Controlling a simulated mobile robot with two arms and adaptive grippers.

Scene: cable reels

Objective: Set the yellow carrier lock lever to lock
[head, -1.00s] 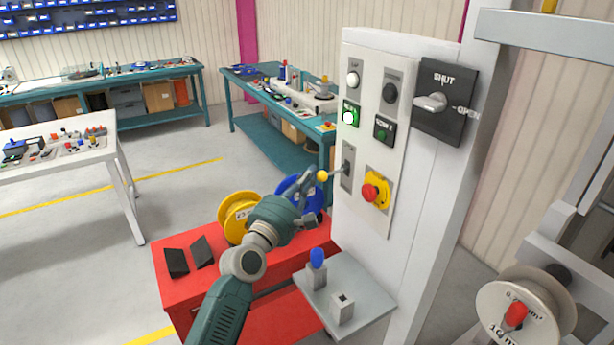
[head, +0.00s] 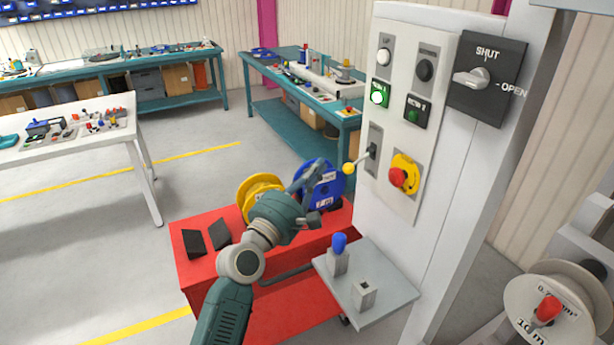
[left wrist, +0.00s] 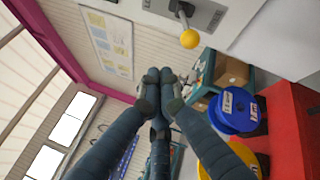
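The lock lever, a grey rod with a yellow ball knob (head: 349,168), sticks out to the left from a grey slotted plate (head: 374,140) on the white control panel. Its knob hangs a little below its pivot. The knob also shows in the left wrist view (left wrist: 190,38), right of the fingertips; the plate's lettering is not readable. My left gripper (head: 318,165) is left of the knob, apart from it in the picture. In the left wrist view its fingers (left wrist: 160,77) come together with nothing between them. My right gripper is not in view.
A red emergency stop (head: 398,177) sits beside the lever plate, with push buttons above. A black SHUT/OPEN switch (head: 487,78) is on the cabinet's side. A red cart (head: 200,275) bears yellow (head: 258,190) and blue reels (head: 325,190). A grey shelf (head: 400,292) juts below the panel.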

